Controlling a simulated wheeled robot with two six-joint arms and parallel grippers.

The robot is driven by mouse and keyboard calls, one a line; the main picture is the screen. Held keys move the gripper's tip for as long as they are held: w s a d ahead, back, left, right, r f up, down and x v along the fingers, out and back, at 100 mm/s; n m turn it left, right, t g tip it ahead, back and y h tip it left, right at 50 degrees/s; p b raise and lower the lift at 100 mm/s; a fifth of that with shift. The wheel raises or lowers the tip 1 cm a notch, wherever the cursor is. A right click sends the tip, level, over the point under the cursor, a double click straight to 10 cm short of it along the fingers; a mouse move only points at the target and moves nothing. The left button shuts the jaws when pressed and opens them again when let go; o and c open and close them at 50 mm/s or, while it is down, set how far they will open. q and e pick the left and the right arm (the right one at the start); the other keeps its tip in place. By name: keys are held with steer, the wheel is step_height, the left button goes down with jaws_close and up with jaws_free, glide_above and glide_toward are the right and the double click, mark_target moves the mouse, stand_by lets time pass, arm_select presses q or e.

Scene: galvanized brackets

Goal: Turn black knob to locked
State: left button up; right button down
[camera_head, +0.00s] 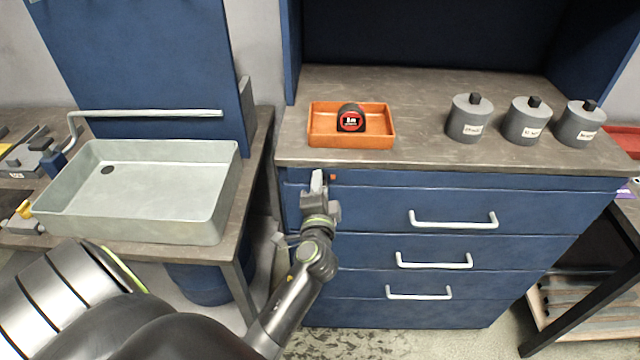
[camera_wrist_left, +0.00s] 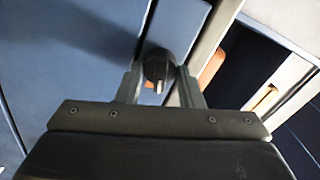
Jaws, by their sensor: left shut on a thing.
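My left gripper (camera_head: 322,184) is at the upper left of the blue drawer cabinet's front, just below the counter edge. In the left wrist view the black knob (camera_wrist_left: 157,66) sits between the two fingers of the gripper (camera_wrist_left: 160,80), which are shut on it. A pale pointer mark shows on the knob. In the head view the gripper hides the knob; a small orange-red spot (camera_head: 333,177) shows just right of the fingers. No lock lettering can be read. My right gripper is not in view.
The blue cabinet (camera_head: 370,215) has several drawers with pale handles. On its counter stand an orange tray (camera_head: 350,140) with a tape measure (camera_head: 350,118) and three grey lidded canisters (camera_head: 468,125). A pale sink-like basin (camera_head: 150,215) stands on the left bench.

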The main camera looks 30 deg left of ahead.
arm_select(q)
steer(key=shift+m+p, duration=0.4)
steer(key=shift+m, duration=1.1)
steer(key=o, duration=0.9)
steer(key=shift+o, duration=0.2)
steer(key=shift+f, duration=0.1)
